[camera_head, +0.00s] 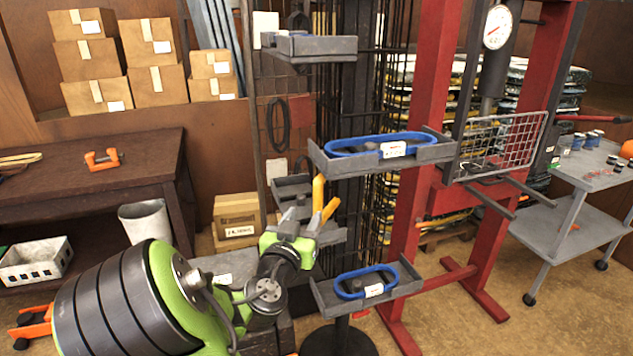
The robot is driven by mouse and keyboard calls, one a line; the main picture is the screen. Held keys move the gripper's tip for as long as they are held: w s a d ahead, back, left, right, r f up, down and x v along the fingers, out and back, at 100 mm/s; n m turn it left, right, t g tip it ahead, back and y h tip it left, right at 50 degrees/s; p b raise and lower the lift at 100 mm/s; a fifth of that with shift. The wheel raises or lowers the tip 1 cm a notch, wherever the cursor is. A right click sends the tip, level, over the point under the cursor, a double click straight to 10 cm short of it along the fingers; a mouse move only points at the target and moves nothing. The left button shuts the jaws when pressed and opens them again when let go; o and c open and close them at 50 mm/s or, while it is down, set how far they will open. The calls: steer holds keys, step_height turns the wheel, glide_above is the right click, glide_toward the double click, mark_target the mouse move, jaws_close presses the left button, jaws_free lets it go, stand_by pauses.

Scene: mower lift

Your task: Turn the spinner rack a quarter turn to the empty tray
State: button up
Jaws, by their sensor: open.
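The spinner rack (352,105) is a dark wire column on a round black base (340,338), with grey trays at several heights. An upper tray (437,153) facing front right holds a blue belt loop (345,143) with a white label. A lower tray (404,291) holds another blue loop (343,293). Further grey trays stick out to the left, at the top (315,46) and at middle height (290,187); their contents are hard to make out.
A red press frame (425,130) with a wire guard (505,145) stands close to the right of the rack. A grey cart (570,225) is at far right. A dark workbench (90,180) and cardboard boxes (237,213) are at left. Front right floor is clear.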

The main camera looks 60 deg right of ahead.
mark_target(317, 194)
steer(key=d+p, duration=0.3)
steer(key=p, duration=0.1)
steer(key=w+d+p, duration=0.1)
steer(key=d+p, duration=0.3)
steer(key=w+d+p, duration=0.1)
steer(key=d+p, duration=0.2)
steer(key=p, duration=0.1)
steer(key=shift+d+r, duration=0.1)
steer(key=shift+d, duration=0.1)
steer(key=shift+d+f+p, duration=0.25)
steer(key=shift+d+p, duration=0.25)
steer(key=shift+d, duration=0.05)
jaws_close()
